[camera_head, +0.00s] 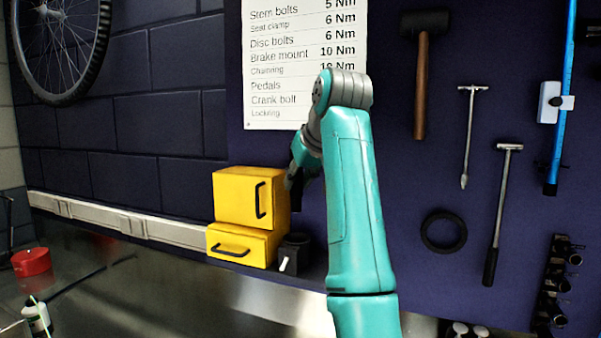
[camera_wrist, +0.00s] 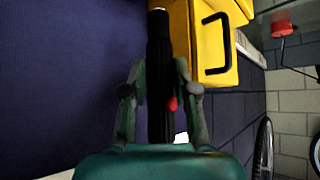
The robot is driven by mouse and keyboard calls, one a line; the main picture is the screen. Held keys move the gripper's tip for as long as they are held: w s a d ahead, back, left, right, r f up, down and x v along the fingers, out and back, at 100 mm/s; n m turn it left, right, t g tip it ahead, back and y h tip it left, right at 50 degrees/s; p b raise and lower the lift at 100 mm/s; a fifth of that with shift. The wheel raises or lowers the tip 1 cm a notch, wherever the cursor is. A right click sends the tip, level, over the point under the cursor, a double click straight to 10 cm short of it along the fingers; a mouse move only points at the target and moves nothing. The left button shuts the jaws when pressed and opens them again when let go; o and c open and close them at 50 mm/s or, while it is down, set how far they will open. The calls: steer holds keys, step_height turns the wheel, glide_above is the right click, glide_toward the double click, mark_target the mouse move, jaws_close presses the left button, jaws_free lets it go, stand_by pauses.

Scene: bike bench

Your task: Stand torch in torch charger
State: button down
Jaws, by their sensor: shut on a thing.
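The torch (camera_wrist: 159,62) is a black cylinder with a red button on its side, seen lengthwise in the wrist view. My gripper (camera_wrist: 160,92) is shut on it, with one finger on each side. In the head view my gripper (camera_head: 293,178) is mostly hidden behind my arm, beside the upper yellow drawer box, and the torch is hard to make out there. A dark cup-like holder (camera_head: 294,254) with a white piece at its front, which looks like the torch charger, stands on the bench right of the yellow boxes, below my gripper. I cannot tell its opening clearly.
Two stacked yellow drawer boxes (camera_head: 238,197) stand close to the left of the holder; their front also shows in the wrist view (camera_wrist: 205,45). A purple tool wall (camera_head: 455,290) is behind. A red pot (camera_head: 31,262) and bottle (camera_head: 37,316) are far left. The bench front is clear.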

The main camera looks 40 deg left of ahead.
steer(key=shift+f, duration=4.8)
steer(key=c, duration=0.8)
jaws_free()
steer(key=v, duration=0.7)
steer(key=shift+s+d+r, duration=0.1)
steer(key=shift+s+r, duration=0.05)
